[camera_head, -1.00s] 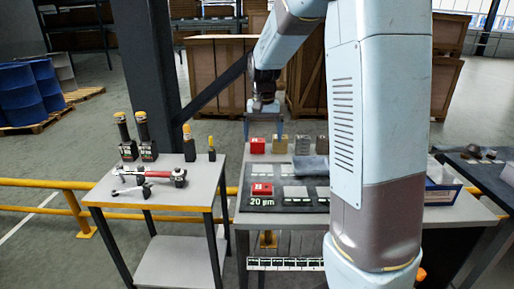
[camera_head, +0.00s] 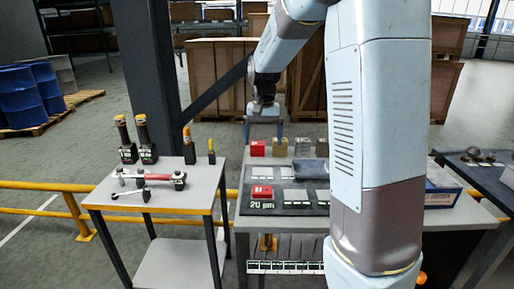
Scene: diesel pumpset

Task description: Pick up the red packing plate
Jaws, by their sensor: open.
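Two small red pieces are in view, and I cannot tell for sure which is the red packing plate. One red piece (camera_head: 258,148) stands at the back of the workbench, at the left end of a short row. Another red piece (camera_head: 261,191) lies on the left part of the dark mat, just above the "20 µm" mark. My gripper (camera_head: 264,135) points down over the back of the bench, by the back red piece. It is open, with nothing seen between its fingers. Its exact height and distance from that piece are hard to judge.
Grey and brown blocks (camera_head: 280,147) stand right of the back red piece. The dark mat (camera_head: 282,209) has pale patches and a grey-blue cloth-like item (camera_head: 311,172). A side table (camera_head: 190,201) with tools stands left. My arm hides the bench's right part.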

